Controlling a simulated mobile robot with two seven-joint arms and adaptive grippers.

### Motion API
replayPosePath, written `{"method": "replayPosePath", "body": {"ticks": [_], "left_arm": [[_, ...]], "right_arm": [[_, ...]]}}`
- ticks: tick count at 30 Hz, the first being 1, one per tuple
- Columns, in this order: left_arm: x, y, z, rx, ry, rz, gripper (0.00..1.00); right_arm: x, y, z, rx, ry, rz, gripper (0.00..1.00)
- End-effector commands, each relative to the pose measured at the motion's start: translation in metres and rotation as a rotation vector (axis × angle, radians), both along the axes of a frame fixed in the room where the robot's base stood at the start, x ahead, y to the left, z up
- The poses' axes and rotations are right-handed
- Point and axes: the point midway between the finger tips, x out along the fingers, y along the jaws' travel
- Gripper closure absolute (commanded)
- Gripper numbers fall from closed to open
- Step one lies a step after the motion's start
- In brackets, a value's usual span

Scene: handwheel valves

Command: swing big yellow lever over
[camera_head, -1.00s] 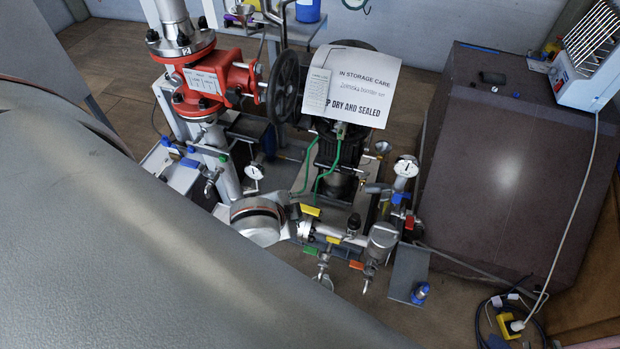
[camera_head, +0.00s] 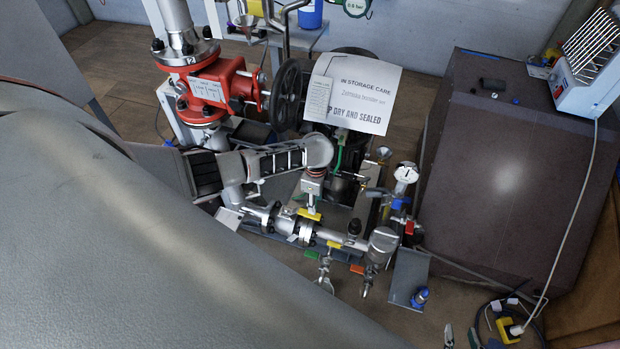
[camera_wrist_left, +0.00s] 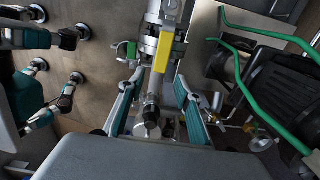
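The big yellow lever (camera_head: 308,214) sits on the pipework low in the middle of the head view. In the left wrist view the yellow lever (camera_wrist_left: 163,56) lies along the pipe, just beyond the fingers. My left gripper (camera_wrist_left: 157,106) is open there, its teal-edged fingers spread with nothing gripped between them. In the head view my left gripper (camera_head: 312,194) points down above the lever, and its fingertips are hard to make out. My right gripper (camera_head: 461,338) shows only as two separated tips at the bottom edge.
A smaller yellow handle (camera_head: 333,244), a green handle (camera_head: 311,254) and an orange handle (camera_head: 357,269) are close by. A pressure gauge (camera_head: 406,173) stands to the right. A black handwheel (camera_head: 286,95) and paper sign (camera_head: 351,92) stand behind. Green cables (camera_wrist_left: 245,75) run at the wrist view's right.

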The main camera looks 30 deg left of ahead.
Motion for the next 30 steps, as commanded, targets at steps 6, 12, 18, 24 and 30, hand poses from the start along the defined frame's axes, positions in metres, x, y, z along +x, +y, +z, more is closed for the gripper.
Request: {"method": "replayPosePath", "body": {"ticks": [6, 12, 18, 24, 30], "left_arm": [[0.002, 0.005, -0.002, 0.002, 0.004, 0.004, 0.66], [0.002, 0.004, -0.019, 0.002, 0.004, 0.004, 0.66], [0.001, 0.005, -0.039, 0.003, 0.005, 0.005, 0.66], [0.000, 0.005, -0.058, 0.003, 0.007, 0.005, 0.66], [0.000, 0.004, -0.076, 0.002, 0.008, 0.004, 0.66]], "right_arm": [[-0.001, 0.001, -0.004, 0.008, -0.003, -0.002, 0.72], [-0.001, 0.001, -0.022, 0.008, -0.001, -0.001, 0.72], [-0.004, 0.001, -0.045, 0.007, 0.008, -0.001, 0.72], [-0.009, 0.001, -0.067, 0.008, 0.020, -0.002, 0.72], [-0.015, 0.001, -0.088, 0.007, 0.036, 0.000, 0.72]]}}
